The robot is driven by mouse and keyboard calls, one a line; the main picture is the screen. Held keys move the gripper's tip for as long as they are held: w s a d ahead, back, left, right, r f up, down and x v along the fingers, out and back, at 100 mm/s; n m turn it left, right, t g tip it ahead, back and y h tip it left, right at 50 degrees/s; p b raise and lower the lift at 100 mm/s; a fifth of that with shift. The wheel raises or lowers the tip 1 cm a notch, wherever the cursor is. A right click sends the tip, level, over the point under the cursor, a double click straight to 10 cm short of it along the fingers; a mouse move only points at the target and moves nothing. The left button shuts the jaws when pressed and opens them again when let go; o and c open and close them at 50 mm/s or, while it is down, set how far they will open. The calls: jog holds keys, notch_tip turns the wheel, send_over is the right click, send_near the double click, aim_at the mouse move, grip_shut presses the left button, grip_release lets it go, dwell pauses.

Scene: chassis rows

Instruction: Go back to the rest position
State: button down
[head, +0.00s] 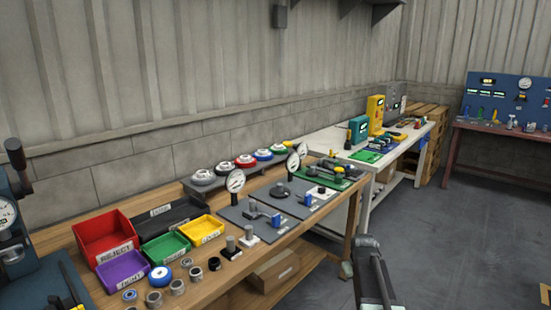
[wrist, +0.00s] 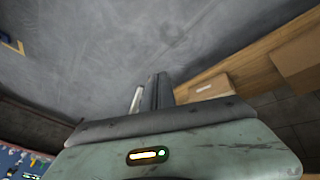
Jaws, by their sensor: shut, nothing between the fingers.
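My gripper (wrist: 151,88) shows in the wrist view, its two dark fingers close together beyond the grey-green wrist housing. It is shut and empty, and grey floor lies beyond it. In the head view, part of my arm stands at the lower right, in front of the benches and over the floor. I cannot clearly make out the fingers there. Nothing touches the gripper in the wrist view.
A wooden bench (head: 232,277) with red (head: 104,237), green (head: 166,247), yellow (head: 201,228) and purple (head: 122,270) bins runs along the wall. A white bench (head: 335,139) stands beyond it. A cardboard box (head: 274,270) sits on the lower shelf. Floor (head: 455,235) at the right is clear.

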jog(key=s+a+g+y, duration=0.1)
jog(key=s+a, duration=0.5)
jog(key=a, duration=0.5)
jog(key=s+a+f+m+g+y+p, duration=0.15)
jog(key=s+a+g, duration=0.35)
jog(key=s, duration=0.8)
notch_tip(320, 180, up, 18)
jog(key=t+p, duration=0.1)
jog(key=p, duration=1.6)
jog(key=shift+a+r+m+t, duration=0.15)
jog(key=shift+a+m+t, duration=0.15)
jog(key=shift+a+m, duration=0.05)
jog(key=shift+h, duration=0.25)
